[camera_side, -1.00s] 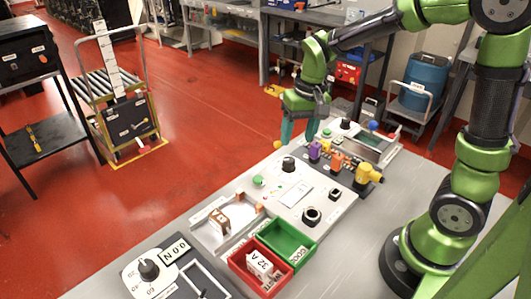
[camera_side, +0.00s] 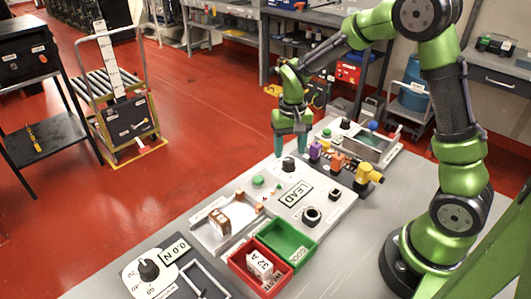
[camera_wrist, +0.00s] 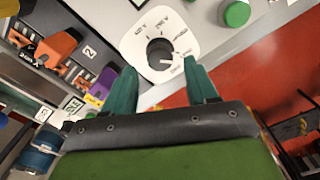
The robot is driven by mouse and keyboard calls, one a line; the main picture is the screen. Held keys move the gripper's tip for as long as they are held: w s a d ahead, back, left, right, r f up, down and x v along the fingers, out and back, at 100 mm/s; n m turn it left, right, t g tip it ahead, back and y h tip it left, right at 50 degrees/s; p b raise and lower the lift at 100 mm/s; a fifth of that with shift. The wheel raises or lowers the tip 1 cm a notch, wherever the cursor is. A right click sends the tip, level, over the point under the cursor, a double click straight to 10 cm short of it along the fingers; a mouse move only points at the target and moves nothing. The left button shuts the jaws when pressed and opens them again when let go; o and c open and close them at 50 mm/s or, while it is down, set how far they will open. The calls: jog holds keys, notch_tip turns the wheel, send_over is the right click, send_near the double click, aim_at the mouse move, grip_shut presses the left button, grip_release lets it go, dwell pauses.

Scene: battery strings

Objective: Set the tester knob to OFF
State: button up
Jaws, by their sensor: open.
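The tester knob (camera_wrist: 160,52) is a black round knob on a white dial plate with small printed labels, which I cannot read surely. A light mark on it points to the lower right in the wrist view. In the side view the knob (camera_side: 288,164) sits at the back left of the tester panel (camera_side: 318,178), whose display (camera_side: 297,194) reads LEAD. My gripper (camera_side: 291,152) is open, pointing down just above the knob. In the wrist view its teal fingertips (camera_wrist: 158,70) are on either side of the knob's near edge, apparently apart from it.
A green button (camera_side: 257,181) is left of the knob. Purple, orange and yellow connectors (camera_side: 338,160) stand close on the right. Red (camera_side: 240,261) and green (camera_side: 268,236) bins are nearer the front. Another dial (camera_side: 148,268) sits at the front left.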

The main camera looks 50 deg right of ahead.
aim_at(289, 159)
jog(key=shift+f, duration=0.15)
jog(key=shift+f, duration=1.75)
jog(key=shift+c, duration=0.3)
jog(key=c, duration=0.8)
jog(key=m, duration=0.5)
jog(key=shift+m, duration=0.4)
jog(key=m, duration=0.3)
jog(key=shift+r, duration=0.1)
jog(key=o, duration=0.9)
jog(key=shift+c, duration=0.2)
